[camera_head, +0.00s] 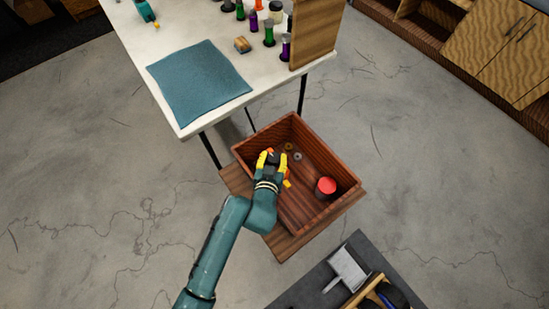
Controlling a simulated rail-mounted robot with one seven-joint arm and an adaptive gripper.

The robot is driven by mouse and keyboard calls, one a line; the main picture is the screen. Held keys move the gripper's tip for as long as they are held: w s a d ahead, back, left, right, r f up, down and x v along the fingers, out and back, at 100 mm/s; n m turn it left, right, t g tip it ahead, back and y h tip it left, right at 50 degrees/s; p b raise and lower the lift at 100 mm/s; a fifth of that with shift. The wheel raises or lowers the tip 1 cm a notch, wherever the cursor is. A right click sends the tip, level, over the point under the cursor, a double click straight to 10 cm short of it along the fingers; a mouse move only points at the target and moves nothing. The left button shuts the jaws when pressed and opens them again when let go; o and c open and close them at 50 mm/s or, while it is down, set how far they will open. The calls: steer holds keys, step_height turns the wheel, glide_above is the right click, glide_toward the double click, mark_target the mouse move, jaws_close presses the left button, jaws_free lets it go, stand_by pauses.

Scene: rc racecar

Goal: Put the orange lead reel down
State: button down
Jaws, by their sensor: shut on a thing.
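My gripper (271,158), with yellow fingers, is over the left part of an open wooden crate (330,155). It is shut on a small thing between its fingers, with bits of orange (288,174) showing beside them. I take this to be the orange lead reel, but the gripper and wrist hide most of it. I cannot tell whether it touches the crate floor.
In the crate are a red-topped can (326,187) and small rings (297,156). The white table (178,122) behind carries a blue mat (197,80), several coloured bottles and a small block (242,45). A dark surface (308,283) with a dustpan-like tool stands in front.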

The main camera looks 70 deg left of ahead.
steer(key=shift+f+b, duration=0.45)
steer(key=shift+f, duration=0.3)
steer(key=c, duration=0.9)
jaws_free()
steer(key=shift+s+d+f, duration=0.1)
steer(key=shift+o, duration=1)
steer(key=shift+f, duration=0.2)
steer(key=shift+r+p, duration=0.3)
steer(key=shift+r, duration=0.05)
steer(key=shift+r+p, duration=0.45)
steer(key=shift+r, duration=0.1)
steer(key=v, duration=1.1)
steer(key=shift+s+d+r+p, duration=0.2)
steer(key=shift+d+r+p, duration=0.05)
steer(key=shift+r+p, duration=0.05)
